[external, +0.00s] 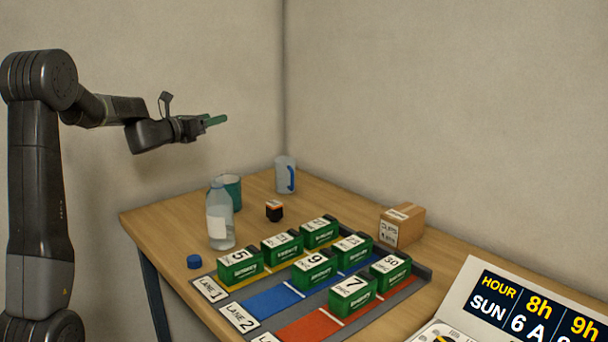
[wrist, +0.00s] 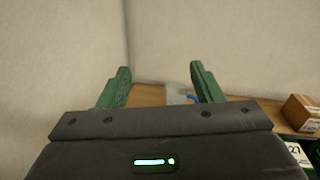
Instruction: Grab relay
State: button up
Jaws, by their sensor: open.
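A small black block with an orange band and a pale top, which looks like the relay (external: 274,211), stands on the wooden table in the external view. It is between the teal cup and the rows of green batteries. I cannot make it out in the wrist view. My gripper (external: 216,120) is raised in the air above the table's far left side, well above and to the left of the relay. In the wrist view its two green fingers (wrist: 157,88) are spread wide apart with nothing between them.
A clear bottle (external: 220,222), teal cup (external: 233,192), blue cap (external: 194,262) and blue-handled mug (external: 285,175) surround the relay. Green numbered batteries (external: 315,268) stand in coloured lanes. A cardboard box (external: 402,226) is at right. Walls close off the back. A schedule board (external: 530,305) is at lower right.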

jog(key=w+d+r+n+t+y+p, duration=0.1)
jog(key=w+d+n+y+p, duration=0.2)
jog(key=w+n+y, duration=0.45)
jog(key=n+g+y+p, duration=0.6)
jog(key=n+g+p, duration=0.1)
jog(key=g, duration=0.6)
send_over(275, 203)
jog(key=s+d, duration=0.3)
notch_tip(275, 203, down, 7)
jog(key=x, duration=1.2)
jog(key=shift+s+d+f+p, duration=0.15)
jog(key=shift+f+p, duration=0.15)
jog(key=shift+p, duration=0.1)
jog(key=shift+s+d+p+x, duration=0.1)
jog(key=shift+p+x, duration=0.35)
jog(key=shift+x, duration=1.1)
jog(key=shift+s+d+p+x, duration=0.15)
jog(key=shift+p+x, duration=0.3)
jog(key=shift+x, duration=1.15)
jog(key=shift+f, duration=0.1)
jog(key=c, duration=1.1)
